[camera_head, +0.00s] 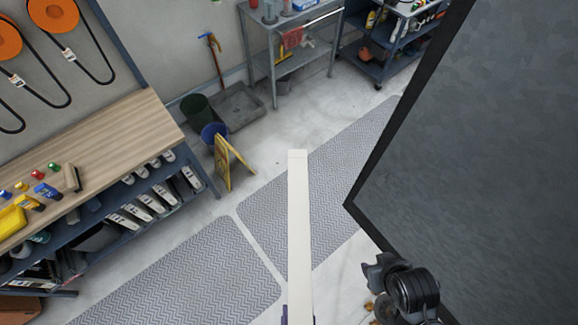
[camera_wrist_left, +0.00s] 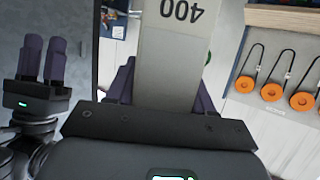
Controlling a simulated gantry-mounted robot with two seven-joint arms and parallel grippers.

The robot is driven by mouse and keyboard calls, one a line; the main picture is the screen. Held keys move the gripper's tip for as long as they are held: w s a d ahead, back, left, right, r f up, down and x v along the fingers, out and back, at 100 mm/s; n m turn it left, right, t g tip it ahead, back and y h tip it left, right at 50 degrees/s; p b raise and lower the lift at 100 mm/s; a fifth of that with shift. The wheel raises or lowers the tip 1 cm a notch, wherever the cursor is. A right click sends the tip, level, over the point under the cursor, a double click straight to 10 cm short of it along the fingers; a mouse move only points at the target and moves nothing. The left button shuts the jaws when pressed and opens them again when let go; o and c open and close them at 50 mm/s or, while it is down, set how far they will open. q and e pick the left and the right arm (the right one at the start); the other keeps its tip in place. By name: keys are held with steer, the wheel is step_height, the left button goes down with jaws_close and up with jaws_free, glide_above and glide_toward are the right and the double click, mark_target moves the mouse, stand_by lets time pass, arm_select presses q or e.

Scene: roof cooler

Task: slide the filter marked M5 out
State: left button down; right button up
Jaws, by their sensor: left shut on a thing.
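A long, thin, pale slab (camera_head: 299,215), seen edge-on, runs up the middle of the head view. It looks like a filter frame. In the left wrist view its face (camera_wrist_left: 172,60) carries an upside-down "400"; no M5 mark shows. My left gripper (camera_wrist_left: 165,92) is shut on this slab, with a purple finger at each side. In the head view only a bit of purple finger shows at the bottom edge. My right gripper (camera_wrist_left: 44,62) stands upright at the left of the wrist view, apart from the slab. Whether its two purple fingers are shut is unclear.
A large dark grey panel with a black edge (camera_head: 470,150) fills the right of the head view. A workbench (camera_head: 100,150) stands at the left, and a yellow floor sign (camera_head: 228,162) stands beyond.

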arm_select(q)
steer(key=s+d, duration=0.6)
steer(key=s, duration=0.2)
stand_by(0.4)
steer(key=shift+d, duration=0.1)
